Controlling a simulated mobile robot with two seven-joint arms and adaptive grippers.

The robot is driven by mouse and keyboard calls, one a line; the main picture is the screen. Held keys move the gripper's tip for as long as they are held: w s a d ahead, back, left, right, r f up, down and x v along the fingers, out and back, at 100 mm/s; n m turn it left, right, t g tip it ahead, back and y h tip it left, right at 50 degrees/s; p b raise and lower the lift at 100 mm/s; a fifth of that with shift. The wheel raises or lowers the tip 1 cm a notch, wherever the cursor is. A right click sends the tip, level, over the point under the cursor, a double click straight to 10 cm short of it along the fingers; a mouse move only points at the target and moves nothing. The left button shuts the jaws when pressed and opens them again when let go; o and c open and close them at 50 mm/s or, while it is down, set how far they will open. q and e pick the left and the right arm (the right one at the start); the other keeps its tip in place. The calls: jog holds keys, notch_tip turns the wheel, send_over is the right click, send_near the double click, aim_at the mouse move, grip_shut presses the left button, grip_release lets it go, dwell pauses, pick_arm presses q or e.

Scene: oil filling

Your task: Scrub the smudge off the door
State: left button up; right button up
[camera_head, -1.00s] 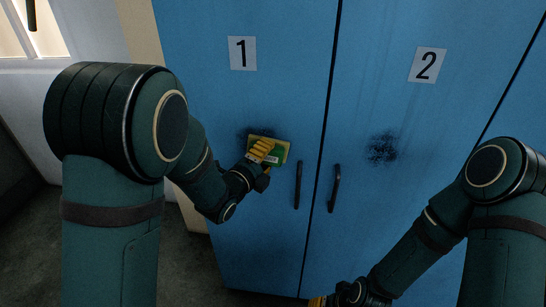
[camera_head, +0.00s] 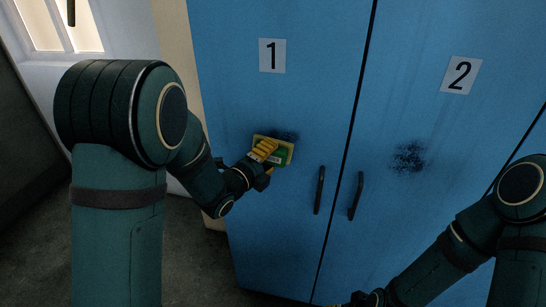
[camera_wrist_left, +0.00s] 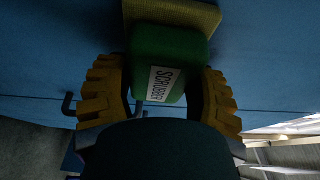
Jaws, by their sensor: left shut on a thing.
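The blue door 1 (camera_head: 290,95) carries a dark smudge (camera_head: 286,135), showing above and right of the scrubber (camera_head: 284,156). The scrubber partly covers that area. My left gripper (camera_head: 266,150), with yellow fingers, is shut on the scrubber's green body. The scrubber's yellowish pad is at the door surface; exact contact is hard to tell. In the left wrist view the green scrubber (camera_wrist_left: 172,50), labelled "SCRUBBER", sits between both fingers. Door 2 (camera_head: 445,120) has a darker smudge (camera_head: 408,157). My right gripper (camera_head: 338,305) barely shows at the bottom edge, and its jaws are cut off.
Two dark vertical handles, the left one (camera_head: 319,190) and the right one (camera_head: 356,196), stand out from the doors, right of the scrubber. A bright window (camera_head: 55,25) is at the upper left. Dark floor (camera_head: 200,270) lies below.

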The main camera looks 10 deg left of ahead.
aim_at(255, 144)
pick_arm(q)
jog(key=shift+w+a+r, duration=0.1)
jog(key=shift+w+a, duration=0.05)
jog(key=shift+a, duration=1.65)
jog(key=shift+r+p, duration=0.7)
jog(key=shift+r, duration=0.55)
jog(key=shift+d+f+b, duration=0.15)
jog(key=shift+d+b, duration=0.45)
jog(key=shift+d, duration=0.55)
jog(key=shift+s+d, duration=0.2)
jog(key=shift+d, duration=4.4)
jog(key=shift+w+a, duration=0.15)
jog(key=shift+a, duration=2.75)
jog(key=shift+w+a, duration=0.1)
jog(key=shift+a, duration=2.75)
jog(key=shift+s, duration=0.1)
jog(key=shift+s, duration=2.85)
